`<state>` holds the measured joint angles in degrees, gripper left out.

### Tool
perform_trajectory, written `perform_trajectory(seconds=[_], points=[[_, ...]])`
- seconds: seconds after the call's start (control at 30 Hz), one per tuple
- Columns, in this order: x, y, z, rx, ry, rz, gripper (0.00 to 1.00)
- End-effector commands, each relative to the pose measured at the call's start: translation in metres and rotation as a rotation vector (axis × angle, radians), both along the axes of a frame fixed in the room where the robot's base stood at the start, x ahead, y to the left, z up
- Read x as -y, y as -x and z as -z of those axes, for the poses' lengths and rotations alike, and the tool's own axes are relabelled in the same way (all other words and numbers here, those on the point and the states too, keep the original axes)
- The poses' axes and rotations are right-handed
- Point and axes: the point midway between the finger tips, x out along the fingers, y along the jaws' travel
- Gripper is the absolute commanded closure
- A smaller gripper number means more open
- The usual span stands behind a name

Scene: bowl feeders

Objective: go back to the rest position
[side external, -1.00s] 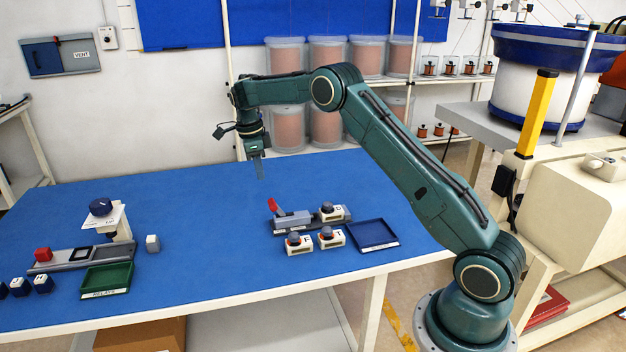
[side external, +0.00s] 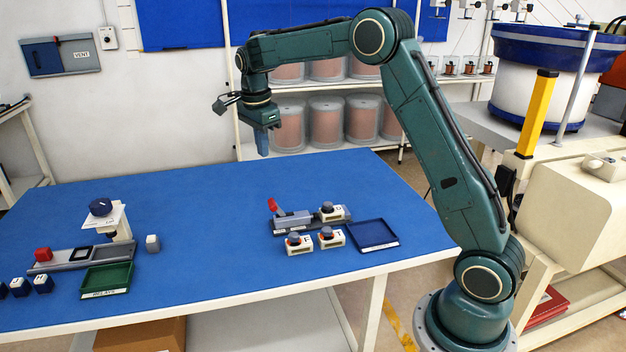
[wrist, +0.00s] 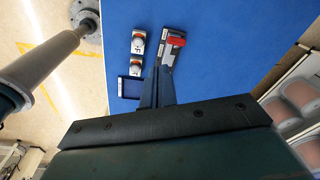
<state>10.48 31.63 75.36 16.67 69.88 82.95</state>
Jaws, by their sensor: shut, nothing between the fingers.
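My gripper (side external: 262,146) hangs in the air above the back part of the blue table (side external: 200,215). Its fingers point down and are shut with nothing between them. The closed fingers also show in the wrist view (wrist: 157,88), with the table far below. The gripper is well apart from every object on the table.
The table's middle is clear.

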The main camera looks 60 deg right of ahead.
Motion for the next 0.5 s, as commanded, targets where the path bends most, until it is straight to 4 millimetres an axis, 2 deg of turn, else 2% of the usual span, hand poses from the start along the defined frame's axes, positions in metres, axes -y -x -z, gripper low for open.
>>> perform_trajectory(seconds=[0.03, 0.2, 0.5], points=[[-0.006, 0.008, -0.011, 0.011, 0.004, -0.053, 1.00], [-0.022, 0.036, -0.039, 0.037, 0.020, -0.243, 1.00], [-0.049, 0.093, -0.075, 0.080, 0.060, -0.574, 1.00]])
